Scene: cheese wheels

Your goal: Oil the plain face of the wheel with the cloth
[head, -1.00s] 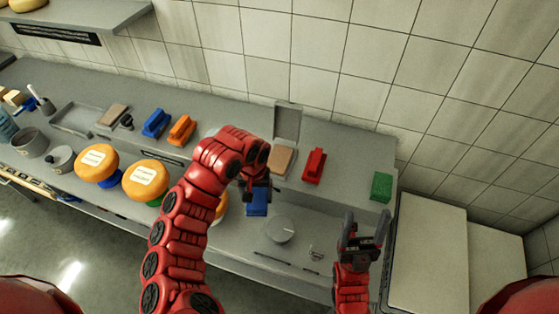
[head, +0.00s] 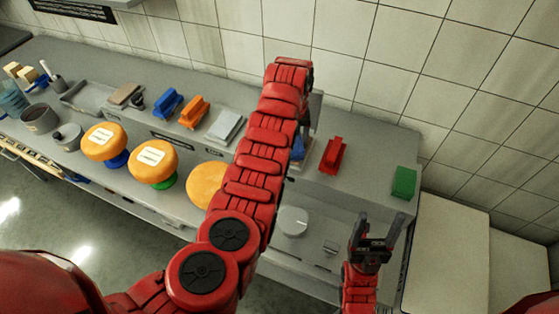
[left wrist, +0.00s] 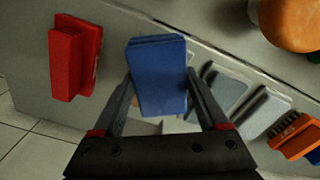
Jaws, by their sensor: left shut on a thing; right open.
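The folded blue cloth (left wrist: 158,75) is between the fingers of my left gripper (left wrist: 160,98) in the left wrist view, which is shut on it. In the head view my left arm hides most of the cloth and gripper. A plain-topped orange wheel (head: 204,185) is left of that arm, which partly covers it. An orange wheel also shows at the top right of the left wrist view (left wrist: 291,22). Two orange wheels with white labels, one (head: 153,162) and another (head: 104,141), sit farther left on coloured stands. My right gripper (head: 377,228) is open and empty at the front right.
A red block (head: 333,155) and a green block (head: 404,182) stand on the raised back shelf. A blue block (head: 167,103), an orange block (head: 194,112) and a grey pad (head: 226,126) are farther left. A round light disc (head: 292,221) lies on the counter.

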